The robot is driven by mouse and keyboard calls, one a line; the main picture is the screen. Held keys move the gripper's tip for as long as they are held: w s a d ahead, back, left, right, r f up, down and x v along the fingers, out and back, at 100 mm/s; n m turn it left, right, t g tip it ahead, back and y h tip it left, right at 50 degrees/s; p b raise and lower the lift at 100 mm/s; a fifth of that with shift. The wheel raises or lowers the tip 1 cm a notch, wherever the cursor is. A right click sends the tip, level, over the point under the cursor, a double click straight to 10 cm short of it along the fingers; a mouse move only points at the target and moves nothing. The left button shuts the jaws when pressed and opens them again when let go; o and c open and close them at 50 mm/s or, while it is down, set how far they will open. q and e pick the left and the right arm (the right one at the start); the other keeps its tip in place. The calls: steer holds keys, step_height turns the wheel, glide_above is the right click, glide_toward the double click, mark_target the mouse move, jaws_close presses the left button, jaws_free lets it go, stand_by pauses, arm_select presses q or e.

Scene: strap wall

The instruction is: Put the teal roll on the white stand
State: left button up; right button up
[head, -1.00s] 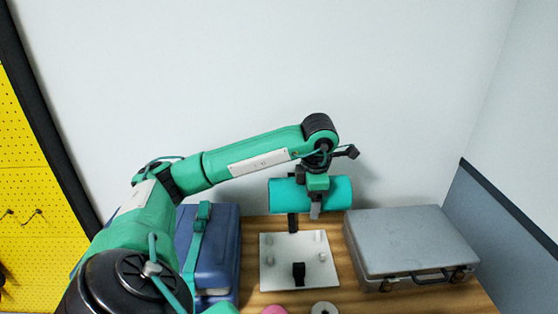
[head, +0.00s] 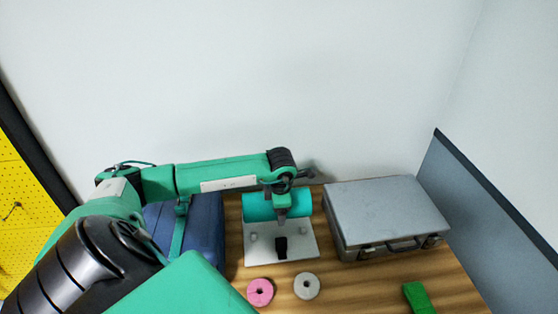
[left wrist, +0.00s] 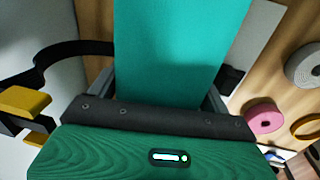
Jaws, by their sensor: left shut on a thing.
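The teal roll (head: 258,207) lies level, its length running left to right, over the back part of the white stand (head: 303,246). My left gripper (head: 283,212) is shut on the roll from above. In the left wrist view the roll (left wrist: 180,45) fills the upper middle between the jaws. The stand is a white plate with a black upright (head: 281,247) at its front and small pale pegs. The roll hides the stand's back part, so I cannot tell whether the roll touches it. My right gripper is not in view.
A grey case (head: 385,215) stands close to the stand's right. A blue case (head: 205,232) with a teal strap is at its left. A pink roll (head: 260,292) and a pale roll (head: 306,286) lie in front. A green block (head: 418,297) lies front right.

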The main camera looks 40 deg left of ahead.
arm_select(q)
step_height(320, 180, down, 4)
steer(key=shift+f+p, duration=0.25)
steer(key=shift+p, duration=0.35)
steer(key=shift+f, duration=0.1)
steer(key=o, duration=0.6)
steer(key=shift+f, duration=0.1)
steer(key=o, duration=0.4)
